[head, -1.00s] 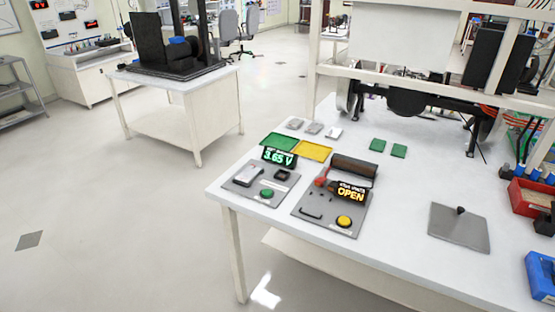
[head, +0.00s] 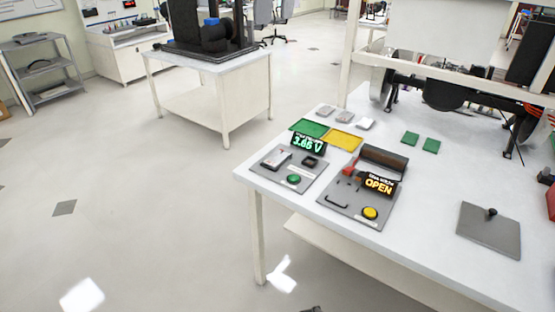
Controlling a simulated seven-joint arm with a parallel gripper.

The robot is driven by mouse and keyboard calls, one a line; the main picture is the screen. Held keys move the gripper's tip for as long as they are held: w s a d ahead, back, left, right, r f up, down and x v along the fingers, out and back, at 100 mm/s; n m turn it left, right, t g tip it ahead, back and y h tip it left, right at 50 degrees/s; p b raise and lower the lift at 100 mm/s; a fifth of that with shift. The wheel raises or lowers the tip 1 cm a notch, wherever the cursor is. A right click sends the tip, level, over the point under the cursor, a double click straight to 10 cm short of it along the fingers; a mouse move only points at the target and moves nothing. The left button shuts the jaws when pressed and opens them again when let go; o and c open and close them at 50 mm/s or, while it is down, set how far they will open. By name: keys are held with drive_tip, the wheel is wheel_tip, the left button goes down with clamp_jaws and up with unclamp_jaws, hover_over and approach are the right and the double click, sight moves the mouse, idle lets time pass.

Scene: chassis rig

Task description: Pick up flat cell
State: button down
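Several flat cells show in the head view. A flat silver-grey cell (head: 326,112) lies on the white table behind the trays, with a second grey cell (head: 345,116) and a paler cell (head: 366,124) beside it in a row. Another pale flat piece, which looks like a cell (head: 276,160), lies on the grey tester plate (head: 305,178) near a display (head: 308,143) reading about 3.66 V. My gripper is not in view.
A green tray (head: 309,128) and a yellow tray (head: 345,140) lie in front of the cells. A second grey plate (head: 340,197) carries an "OPEN" display (head: 380,186) and a yellow button (head: 370,213). Two green pieces (head: 411,139) and a knobbed grey plate (head: 478,230) lie right.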

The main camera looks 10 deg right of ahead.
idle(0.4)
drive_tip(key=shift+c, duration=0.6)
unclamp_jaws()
